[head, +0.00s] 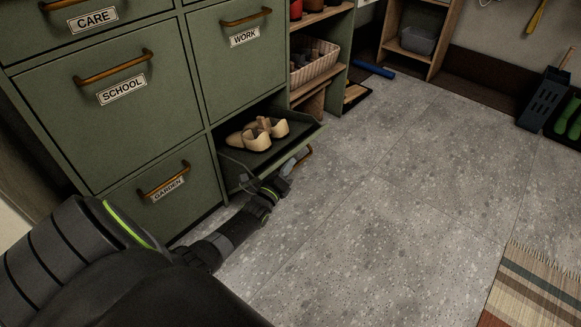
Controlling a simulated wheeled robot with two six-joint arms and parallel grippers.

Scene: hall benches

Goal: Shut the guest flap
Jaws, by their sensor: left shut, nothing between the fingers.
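The green cabinet's lower right flap (307,137) stands tipped open, with a pair of cream shoes (258,133) inside on its dark tray. Its label cannot be read from here; it is the only open flap in view, so I take it as the guest flap. Its bronze handle (303,156) shows at the outer front. My left gripper (291,167) is low in front of the open flap, close to the handle. It is shut and empty; whether it touches the flap cannot be told. My right gripper is not in view.
The CARE (94,20), SCHOOL (122,90), WORK (244,37) and GARDEN (168,188) flaps are shut. An open shelf with a basket (314,66) stands right of the flap. The grey floor (390,190) is clear; a striped rug (535,285) lies at lower right.

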